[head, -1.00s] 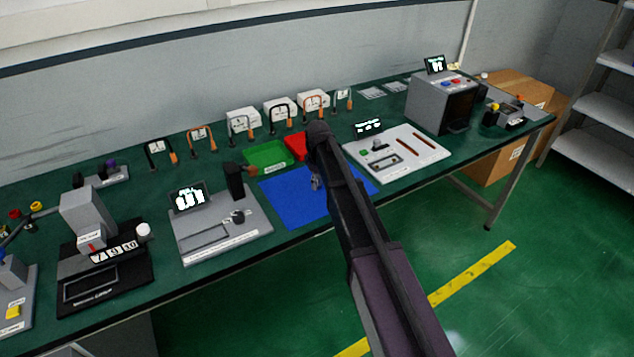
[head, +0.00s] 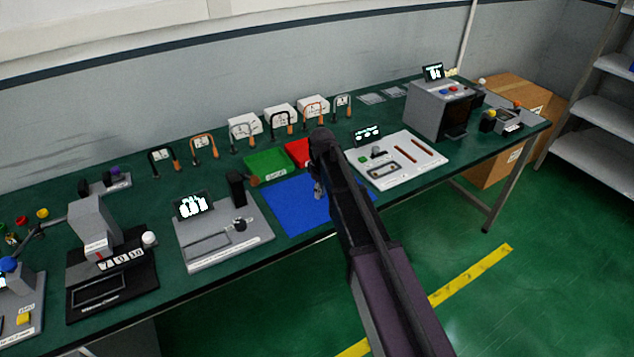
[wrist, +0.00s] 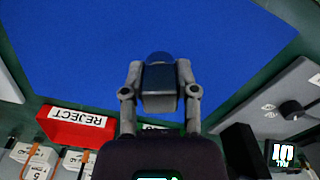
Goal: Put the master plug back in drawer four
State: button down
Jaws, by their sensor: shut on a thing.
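My gripper (wrist: 160,80) is shut on a small dark grey piece (wrist: 158,98) with a rounded dark end, apparently the master plug, seen between the two fingers in the wrist view. It is held over the blue mat (wrist: 60,60). In the head view my gripper (head: 318,188) hangs over the same blue mat (head: 290,208), mostly hidden by my arm, and the held piece cannot be made out. I cannot pick out a drawer marked four in either view.
A green tray (head: 268,162) and a red reject tray (head: 297,152) lie behind the mat. A grey fixture with a display (head: 215,250) stands left, a white panel (head: 425,160) right. A grey box machine (head: 425,108) stands at the far right. Several gauges line the back.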

jog(key=s+d+r, duration=0.1)
jog(key=s+d, duration=0.2)
jog(key=s, duration=0.7)
jog(key=shift+s+p, duration=0.4)
jog(key=shift+p, duration=0.05)
dwell(0.6)
